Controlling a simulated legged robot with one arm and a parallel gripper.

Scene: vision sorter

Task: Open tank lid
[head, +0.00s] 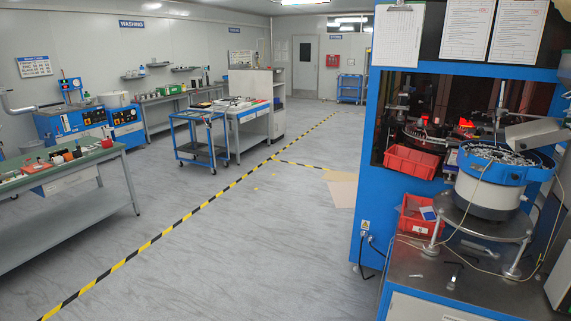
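Under the WASHING sign, at the back left of the head view, stand blue washing machines (85,122) with a round metallic vessel (115,100) on top. They are far off and small. I cannot make out for sure which part is the tank or its lid, nor whether a lid is open or shut. My gripper does not show in this view.
A blue sorting machine (362,180) with a bowl feeder (487,195) fills the right side. A green-topped workbench (85,160) stands at left, a blue cart (200,140) at mid-left.

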